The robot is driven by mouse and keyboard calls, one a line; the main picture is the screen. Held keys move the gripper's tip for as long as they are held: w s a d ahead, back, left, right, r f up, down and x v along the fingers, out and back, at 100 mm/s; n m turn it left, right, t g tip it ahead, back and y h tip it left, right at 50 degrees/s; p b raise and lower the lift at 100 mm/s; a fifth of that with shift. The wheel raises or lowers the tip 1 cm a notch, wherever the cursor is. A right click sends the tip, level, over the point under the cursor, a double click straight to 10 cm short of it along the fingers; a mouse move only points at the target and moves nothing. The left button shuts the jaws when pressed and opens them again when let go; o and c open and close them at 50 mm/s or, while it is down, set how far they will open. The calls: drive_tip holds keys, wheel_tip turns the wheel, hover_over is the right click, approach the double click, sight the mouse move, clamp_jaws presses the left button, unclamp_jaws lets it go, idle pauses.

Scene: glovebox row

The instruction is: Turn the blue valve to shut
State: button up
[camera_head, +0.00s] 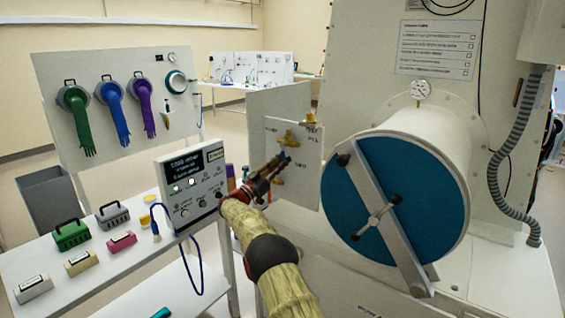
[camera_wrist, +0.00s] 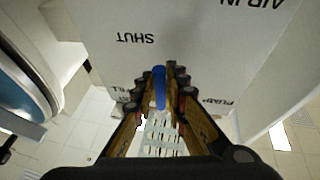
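The blue valve's handle (camera_wrist: 159,88) shows in the wrist view as a blue bar between my gripper's two fingers. My gripper (camera_wrist: 160,78) is open around it, with a narrow gap appearing on each side. In the wrist view the white valve panel (camera_wrist: 215,60) reads upside down, with SHUT beside the handle and FILL, PUMP and AIR IN around it. In the head view my gripper (camera_head: 281,163) is in front of the panel (camera_head: 306,158), and only a little of the blue handle (camera_head: 282,153) shows past the fingers.
Yellow valve fittings (camera_head: 287,138) sit on the panel close to my gripper. The large drum with a blue door (camera_head: 355,215) and cross bar stands just right. A control box (camera_head: 190,185) and a table (camera_head: 90,275) with small cases are left.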

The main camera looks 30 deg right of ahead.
drive_tip(key=o, duration=0.3)
drive_tip(key=shift+r, duration=0.1)
drive_tip(key=v, duration=1.2)
idle(0.6)
